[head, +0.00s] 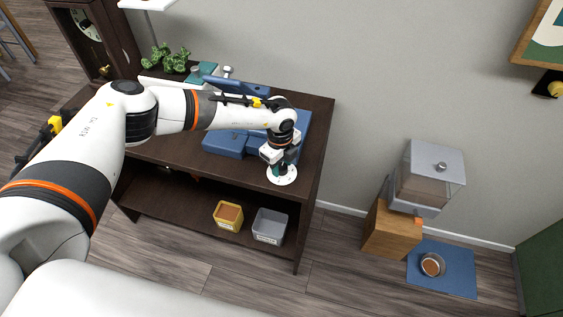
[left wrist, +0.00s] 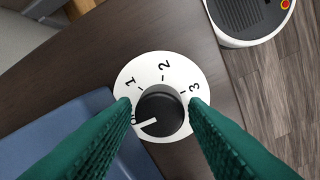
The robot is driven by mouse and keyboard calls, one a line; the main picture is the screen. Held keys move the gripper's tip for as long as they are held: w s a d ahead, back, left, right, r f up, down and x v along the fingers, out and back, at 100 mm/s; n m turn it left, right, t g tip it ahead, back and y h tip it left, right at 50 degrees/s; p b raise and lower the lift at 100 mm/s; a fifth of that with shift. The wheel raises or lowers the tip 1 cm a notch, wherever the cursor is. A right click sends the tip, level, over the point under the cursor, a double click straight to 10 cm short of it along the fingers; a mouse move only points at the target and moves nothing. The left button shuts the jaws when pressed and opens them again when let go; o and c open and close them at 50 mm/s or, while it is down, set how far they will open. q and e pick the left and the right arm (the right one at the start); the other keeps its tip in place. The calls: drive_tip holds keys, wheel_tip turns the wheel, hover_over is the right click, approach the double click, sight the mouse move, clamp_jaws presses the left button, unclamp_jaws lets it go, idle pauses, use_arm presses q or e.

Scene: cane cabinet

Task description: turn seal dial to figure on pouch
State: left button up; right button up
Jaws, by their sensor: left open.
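The seal dial is a white disc with a black knob (left wrist: 161,113), lying on the dark cabinet top beside blue equipment. Figures 1, 2 and 3 show on the disc (left wrist: 149,71). The knob's white pointer aims to the lower left, near a figure partly hidden by a finger. The disc also shows in the head view (head: 284,177). My left gripper (head: 277,162) is above the dial, its green fingers (left wrist: 160,112) open on either side of the knob. I cannot tell whether they touch it. I cannot make out the pouch or its figure. My right gripper is not in view.
The blue equipment (head: 224,144) sits left of the dial on the cabinet (head: 318,125). A plant (head: 170,60) stands behind. A yellow bin (head: 228,215) and a grey bin (head: 270,226) are on the lower shelf.

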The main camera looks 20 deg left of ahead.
use_arm(q)
drive_tip(key=c, duration=0.7)
